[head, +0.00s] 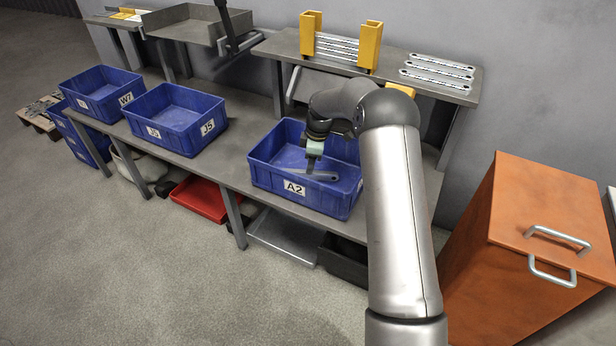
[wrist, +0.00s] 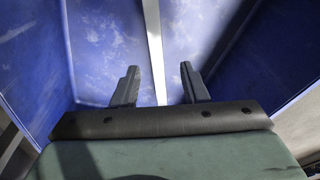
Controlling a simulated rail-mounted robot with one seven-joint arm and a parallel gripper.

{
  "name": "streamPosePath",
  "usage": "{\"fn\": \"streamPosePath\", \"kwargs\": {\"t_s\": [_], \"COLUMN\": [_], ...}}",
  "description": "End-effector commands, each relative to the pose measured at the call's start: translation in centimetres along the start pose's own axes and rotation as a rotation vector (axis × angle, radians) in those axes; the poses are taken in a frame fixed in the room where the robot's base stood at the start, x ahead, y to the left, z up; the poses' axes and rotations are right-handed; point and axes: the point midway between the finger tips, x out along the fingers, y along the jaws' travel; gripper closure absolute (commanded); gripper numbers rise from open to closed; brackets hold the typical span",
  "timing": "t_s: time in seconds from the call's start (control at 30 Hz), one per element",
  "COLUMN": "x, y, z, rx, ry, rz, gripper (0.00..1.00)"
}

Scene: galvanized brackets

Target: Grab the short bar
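A grey metal bar (head: 326,177) lies in the blue bin marked A2 (head: 294,189); I take it for the short bar. My gripper (head: 311,169) reaches down into this bin, at the left part of the bar. In the wrist view the two dark fingers of my gripper (wrist: 158,77) stand apart. A thin pale bar (wrist: 153,40) runs lengthwise between them, with a gap on each side. Its near end is hidden behind the gripper body. I cannot tell how far above the bar the fingertips are.
Blue bin walls (wrist: 80,50) rise close on both sides of my gripper. Other blue bins (head: 178,117) stand left on the bench. The upper shelf holds long bars between yellow posts (head: 311,35) and several loose bars (head: 440,68). An orange cabinet (head: 530,240) stands right.

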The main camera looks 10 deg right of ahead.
Motion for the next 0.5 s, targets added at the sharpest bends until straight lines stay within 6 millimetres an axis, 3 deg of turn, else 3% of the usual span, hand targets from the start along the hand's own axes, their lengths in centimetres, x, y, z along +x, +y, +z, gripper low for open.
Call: {"fn": "streamPosePath", "kwargs": {"t_s": [0.03,0.2,0.47,0.5], "x": [1.2,3.6,3.8,3.8], "y": [0.1,0.3,0.3,0.3], "z": [-0.1,-0.2,-0.2,-0.2], "rx": [0.000,0.000,0.000,0.000], "ry": [0.000,-0.001,0.000,0.000], "rz": [-0.003,-0.003,-0.001,-0.001], "gripper": [0.60,0.60,0.60,0.71]}}
